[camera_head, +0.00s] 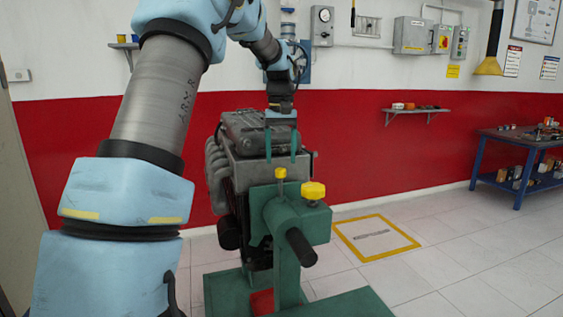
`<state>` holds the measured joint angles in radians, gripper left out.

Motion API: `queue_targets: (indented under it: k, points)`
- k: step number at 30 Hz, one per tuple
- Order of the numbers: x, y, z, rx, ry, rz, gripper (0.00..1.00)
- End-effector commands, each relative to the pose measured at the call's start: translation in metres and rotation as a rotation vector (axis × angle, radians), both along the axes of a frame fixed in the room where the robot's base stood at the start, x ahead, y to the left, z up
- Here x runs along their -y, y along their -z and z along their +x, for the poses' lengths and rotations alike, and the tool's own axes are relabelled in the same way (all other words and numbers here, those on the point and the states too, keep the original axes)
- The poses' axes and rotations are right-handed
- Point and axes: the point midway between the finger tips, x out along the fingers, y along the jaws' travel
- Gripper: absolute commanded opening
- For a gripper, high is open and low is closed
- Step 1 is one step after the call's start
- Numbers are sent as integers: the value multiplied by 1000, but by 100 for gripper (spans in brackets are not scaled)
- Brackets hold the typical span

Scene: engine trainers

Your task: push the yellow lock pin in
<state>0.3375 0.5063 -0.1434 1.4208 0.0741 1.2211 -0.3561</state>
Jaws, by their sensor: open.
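A small yellow-topped pin (281,174) stands upright on the green housing of the engine stand (263,195). A larger yellow knob (313,190) sits on the same housing, just to its right. I take the small one for the lock pin; no label shows. My gripper (281,158) points down, with its two green fingers apart and nothing seen between them. In the picture it is just above the small pin, and the fingertips show against the grey engine (250,170). The depth gap between fingers and pin cannot be told.
A black handle (301,247) sticks out of the housing's front. The green stand base (345,304) spreads on the tiled floor. A yellow floor square (400,252) lies right of the stand, with free floor around it. A blue workbench (520,140) stands far right.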

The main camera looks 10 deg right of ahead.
Motion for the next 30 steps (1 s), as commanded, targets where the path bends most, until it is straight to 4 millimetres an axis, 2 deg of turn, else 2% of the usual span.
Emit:
queue_targets:
  k: [7,18,30]
  points:
    - [0,28,0,-1,1,0,69]
    - [0,33,0,1,1,-1,68]
    - [0,32,0,1,1,-1,23]
